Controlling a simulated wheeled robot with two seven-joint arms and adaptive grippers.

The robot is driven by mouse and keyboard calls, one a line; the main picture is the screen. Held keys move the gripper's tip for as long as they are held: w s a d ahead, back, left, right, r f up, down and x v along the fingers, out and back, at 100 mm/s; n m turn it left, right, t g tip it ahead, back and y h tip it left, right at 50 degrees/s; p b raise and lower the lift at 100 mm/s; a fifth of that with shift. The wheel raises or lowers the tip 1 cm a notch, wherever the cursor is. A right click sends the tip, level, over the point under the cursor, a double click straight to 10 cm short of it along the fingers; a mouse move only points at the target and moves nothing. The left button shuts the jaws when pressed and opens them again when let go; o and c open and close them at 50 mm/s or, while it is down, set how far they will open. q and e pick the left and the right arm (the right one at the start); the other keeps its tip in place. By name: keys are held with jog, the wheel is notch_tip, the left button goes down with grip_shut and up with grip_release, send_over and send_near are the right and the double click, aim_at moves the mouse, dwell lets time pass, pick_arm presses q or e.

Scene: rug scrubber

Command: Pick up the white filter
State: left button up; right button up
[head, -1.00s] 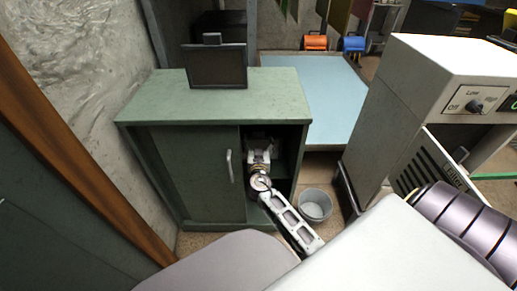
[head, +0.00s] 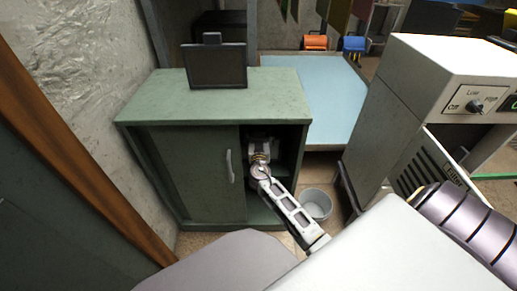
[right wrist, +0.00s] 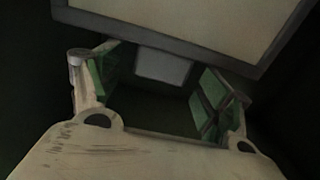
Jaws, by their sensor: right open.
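The white filter (right wrist: 200,20) shows in the right wrist view as a pale panel with a grey frame and a small tab (right wrist: 163,66) on its near edge. My right gripper (right wrist: 160,85) is open, its green-padded fingers on either side of the tab with gaps visible. The fingers do not appear to touch it. In the head view my right gripper (head: 260,150) reaches into the open right side of the green cabinet (head: 150,103). Its fingertips and the filter are hidden there in the dark. My left gripper is not in view.
A dark framed panel with a tab (head: 217,66) stands on the cabinet top. The cabinet's sliding door (head: 195,180) covers the left half. A grey bucket (head: 316,204) stands on the floor to the right. A white machine (head: 400,120) with a knob and filter slot stands farther right.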

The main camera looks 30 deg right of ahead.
jog(key=shift+w+d, duration=0.1)
jog(key=shift+w, duration=0.1)
jog(key=shift+c, duration=0.3)
jog(key=c, duration=1.4)
